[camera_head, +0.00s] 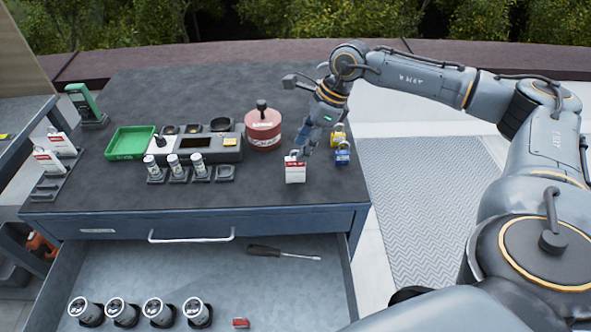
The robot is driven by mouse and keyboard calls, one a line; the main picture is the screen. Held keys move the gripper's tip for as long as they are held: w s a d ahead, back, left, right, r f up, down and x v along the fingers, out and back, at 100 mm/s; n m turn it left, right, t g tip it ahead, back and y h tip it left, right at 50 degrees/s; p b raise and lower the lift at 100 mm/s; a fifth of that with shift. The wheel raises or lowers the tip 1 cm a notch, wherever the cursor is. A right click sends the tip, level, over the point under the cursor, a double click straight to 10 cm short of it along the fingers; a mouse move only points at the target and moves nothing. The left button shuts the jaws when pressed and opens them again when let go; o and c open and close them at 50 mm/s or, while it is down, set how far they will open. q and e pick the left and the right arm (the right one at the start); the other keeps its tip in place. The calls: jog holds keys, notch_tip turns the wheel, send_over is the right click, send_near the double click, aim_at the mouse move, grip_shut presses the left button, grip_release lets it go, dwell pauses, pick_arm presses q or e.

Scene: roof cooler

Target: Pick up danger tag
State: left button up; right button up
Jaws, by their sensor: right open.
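White-and-red tags, which look like danger tags, stand in dark holders at the left side of the bench. One tag (48,160) is nearer and another tag (61,143) is just behind it. A similar white-and-red piece (295,173) stands near the bench's right front; I cannot tell whether it is a tag or a labelled padlock. My right gripper (304,142) points down just above and behind this piece, open. Its fingertips are small in view, and I cannot tell whether they touch it. My left gripper is out of view.
A blue padlock (342,154) and yellow padlock (338,137) stand right of the gripper. A red round container (263,132), grey device (200,148) and green tray (130,143) stand left. The open drawer (250,290) in front holds a screwdriver (284,252) and several cylinders.

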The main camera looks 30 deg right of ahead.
aim_at(294, 160)
jog(key=x, duration=0.4)
jog(key=shift+a+f, duration=0.1)
jog(key=p+x, duration=0.2)
jog(key=x, duration=0.2)
jog(key=shift+w+f, duration=0.3)
jog(key=shift+f, duration=0.3)
grip_shut()
